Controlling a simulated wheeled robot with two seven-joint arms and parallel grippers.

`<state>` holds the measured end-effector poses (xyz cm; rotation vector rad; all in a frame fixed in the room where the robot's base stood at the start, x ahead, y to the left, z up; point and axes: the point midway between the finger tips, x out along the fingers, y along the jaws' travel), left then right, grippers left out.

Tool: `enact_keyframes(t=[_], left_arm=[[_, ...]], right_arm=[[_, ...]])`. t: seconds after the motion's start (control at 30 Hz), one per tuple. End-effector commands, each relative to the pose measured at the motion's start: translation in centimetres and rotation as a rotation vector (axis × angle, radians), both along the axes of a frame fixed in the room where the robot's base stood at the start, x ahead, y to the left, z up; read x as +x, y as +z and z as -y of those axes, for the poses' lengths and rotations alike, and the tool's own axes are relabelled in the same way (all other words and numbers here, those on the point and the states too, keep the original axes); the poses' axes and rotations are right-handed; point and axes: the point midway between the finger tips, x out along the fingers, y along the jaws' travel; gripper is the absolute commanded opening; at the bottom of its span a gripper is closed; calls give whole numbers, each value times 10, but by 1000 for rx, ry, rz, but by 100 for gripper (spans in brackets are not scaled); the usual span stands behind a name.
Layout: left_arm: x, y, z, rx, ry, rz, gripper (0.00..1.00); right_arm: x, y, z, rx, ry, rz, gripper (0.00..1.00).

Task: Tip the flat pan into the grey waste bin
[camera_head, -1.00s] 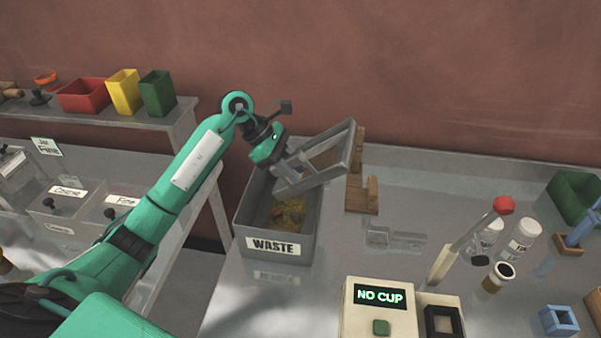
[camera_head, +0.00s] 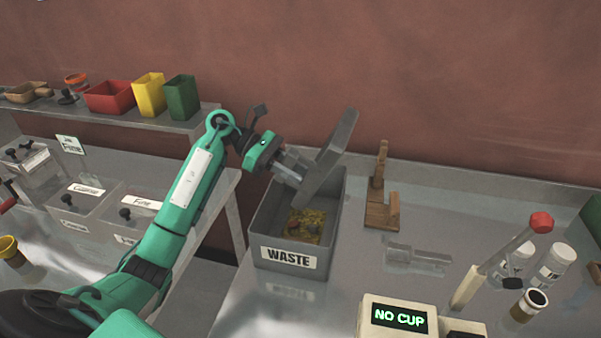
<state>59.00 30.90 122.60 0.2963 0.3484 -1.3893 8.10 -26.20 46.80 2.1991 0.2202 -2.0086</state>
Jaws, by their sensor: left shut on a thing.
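The flat pan (camera_head: 332,150) is grey and tilted steeply on edge above the back of the waste bin. My left gripper (camera_head: 292,168) is shut on the pan at its left side. The grey waste bin (camera_head: 262,227), labelled WASTE, stands on the bench below the pan. Yellow-brown material with a reddish bit lies on the bin's floor. The pan's inner face is turned away, so its contents are hidden. My right gripper is not in view.
A wooden stand (camera_head: 381,205) is right of the bin, with a clear scoop-like piece (camera_head: 418,258) in front of it. Labelled boxes (camera_head: 80,205) and a shelf (camera_head: 125,120) are at the left.

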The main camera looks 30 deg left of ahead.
Motion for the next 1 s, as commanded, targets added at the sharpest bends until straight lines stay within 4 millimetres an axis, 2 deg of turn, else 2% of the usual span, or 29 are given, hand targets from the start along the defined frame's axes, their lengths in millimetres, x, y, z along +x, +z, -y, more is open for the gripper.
enact_keyframes(t=[0.13,0.57,1.0], left_arm=[[0,13,0,1,-1,4,0],[0,75,0,2,1,3,0],[0,83,0,14,0,1,0]], right_arm=[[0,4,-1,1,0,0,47],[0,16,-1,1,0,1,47],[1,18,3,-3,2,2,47]])
